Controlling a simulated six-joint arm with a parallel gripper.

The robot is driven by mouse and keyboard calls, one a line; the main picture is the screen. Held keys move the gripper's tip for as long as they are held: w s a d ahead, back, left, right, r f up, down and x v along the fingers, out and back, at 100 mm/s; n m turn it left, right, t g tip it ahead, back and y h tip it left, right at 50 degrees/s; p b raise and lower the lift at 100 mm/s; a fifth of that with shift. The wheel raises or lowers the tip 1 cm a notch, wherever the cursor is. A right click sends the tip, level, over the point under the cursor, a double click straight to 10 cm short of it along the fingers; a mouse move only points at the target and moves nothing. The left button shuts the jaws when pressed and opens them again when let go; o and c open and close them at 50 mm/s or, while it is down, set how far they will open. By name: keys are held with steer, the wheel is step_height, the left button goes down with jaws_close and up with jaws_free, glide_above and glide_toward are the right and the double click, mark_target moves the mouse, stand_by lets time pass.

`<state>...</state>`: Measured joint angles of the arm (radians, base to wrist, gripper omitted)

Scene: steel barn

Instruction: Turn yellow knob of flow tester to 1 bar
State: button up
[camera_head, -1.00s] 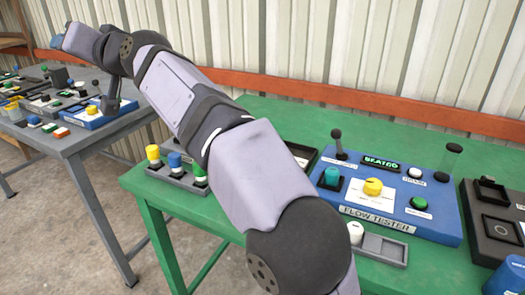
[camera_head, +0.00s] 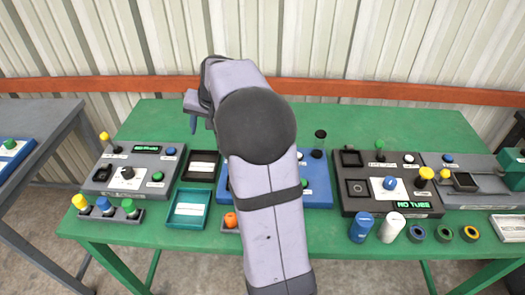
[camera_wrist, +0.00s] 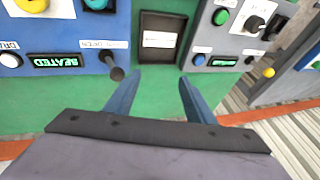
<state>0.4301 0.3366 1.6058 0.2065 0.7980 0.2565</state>
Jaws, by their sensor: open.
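The flow tester is a blue panel. In the head view its right part (camera_head: 318,178) shows beyond my arm, which hides its middle and the yellow knob. In the wrist view the panel (camera_wrist: 75,25) is upside down at left, its lit display reading SEATED. The yellow knob (camera_wrist: 33,4) is cut by the top edge there, so its pointer and scale cannot be read. A dark lever (camera_wrist: 116,71) stands at the panel's corner. My gripper (camera_wrist: 158,97) is open and empty, pointing at a dark tray (camera_wrist: 178,18) beside the panel; in the head view it (camera_head: 192,122) is above the table.
A grey device (camera_head: 130,198) and a rack with coloured knobs (camera_head: 100,212) stand left. A teal tray (camera_head: 187,222) and an orange item (camera_head: 231,220) lie in front. A black device (camera_head: 345,202) is close on the right, with blue (camera_head: 361,228) and white (camera_head: 393,226) cylinders before it.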

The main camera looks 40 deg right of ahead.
steer(key=s+d+f+g+p, duration=0.1)
steer(key=s+d+p, duration=0.1)
steer(key=s, duration=0.4)
steer(key=s+d+f+m+g+p, duration=0.1)
steer(key=s+d+g+p, duration=0.1)
steer(key=s, duration=0.4)
steer(key=s+d+f+m+g+p, duration=0.1)
steer(key=s+d+g+p, duration=0.1)
steer(key=s, duration=0.3)
steer(key=shift+s+d, duration=0.2)
steer(key=shift+d, duration=0.25)
steer(key=shift+s+d, duration=0.2)
steer(key=shift+d, duration=0.25)
steer(key=shift+w+f+p, duration=0.1)
steer(key=shift+f+p, duration=1)
steer(key=shift+f, duration=2.5)
steer(key=shift+c, duration=0.5)
steer(key=c, duration=1)
